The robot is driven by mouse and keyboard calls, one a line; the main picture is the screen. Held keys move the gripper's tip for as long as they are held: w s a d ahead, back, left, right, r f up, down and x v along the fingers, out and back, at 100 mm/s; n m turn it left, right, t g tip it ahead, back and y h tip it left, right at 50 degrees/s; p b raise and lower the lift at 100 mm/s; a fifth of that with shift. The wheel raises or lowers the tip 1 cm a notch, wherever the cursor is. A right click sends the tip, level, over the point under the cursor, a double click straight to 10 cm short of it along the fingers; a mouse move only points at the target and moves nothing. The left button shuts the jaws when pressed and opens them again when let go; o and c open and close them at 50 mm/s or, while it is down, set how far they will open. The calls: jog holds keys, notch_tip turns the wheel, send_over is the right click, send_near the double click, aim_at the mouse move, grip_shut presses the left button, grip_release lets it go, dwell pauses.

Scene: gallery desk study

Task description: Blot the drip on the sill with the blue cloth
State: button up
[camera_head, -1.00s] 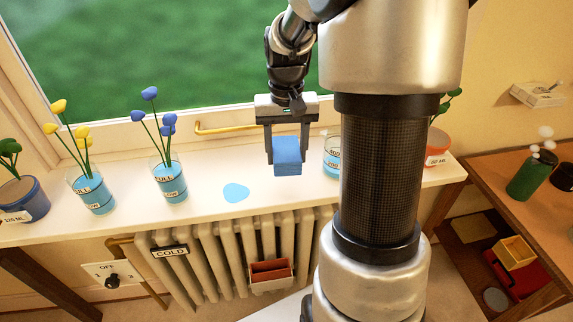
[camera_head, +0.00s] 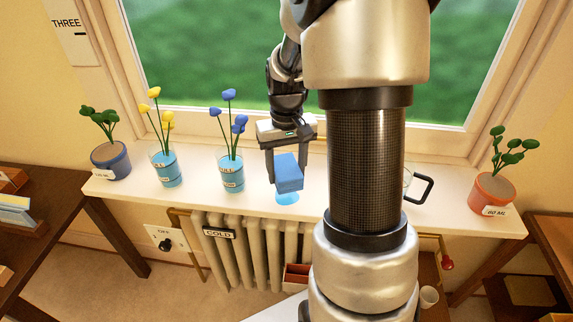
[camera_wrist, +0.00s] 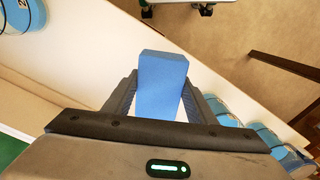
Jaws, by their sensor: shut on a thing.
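My gripper (camera_head: 288,168) is shut on the blue cloth (camera_head: 289,175), a folded block held between its two fingers. The cloth also fills the space between the fingers (camera_wrist: 160,95) in the wrist view. The drip (camera_head: 288,198) is a light blue puddle on the white sill (camera_head: 255,208). In the head view the cloth is just above and behind the drip, covering part of it. I cannot tell whether the cloth touches the sill.
Glasses of blue water with blue flowers (camera_head: 231,178) and yellow flowers (camera_head: 166,168) stand left of the drip. A blue pot (camera_head: 111,160) is at the far left, an orange pot (camera_head: 493,193) at the right. A radiator (camera_head: 245,250) is below the sill. My arm hides the sill's middle right.

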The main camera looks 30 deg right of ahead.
jog(key=shift+f+b, duration=2.05)
jog(key=shift+f, duration=0.8)
jog(key=shift+f+b, duration=0.4)
jog(key=shift+f, duration=0.15)
jog(key=shift+w+d, duration=0.35)
jog(key=shift+w, duration=0.15)
jog(key=shift+s+a, duration=0.15)
jog(key=shift+a, duration=0.65)
jog(key=shift+s, duration=0.15)
jog(key=shift+s+d, duration=0.15)
jog(key=shift+s, duration=0.55)
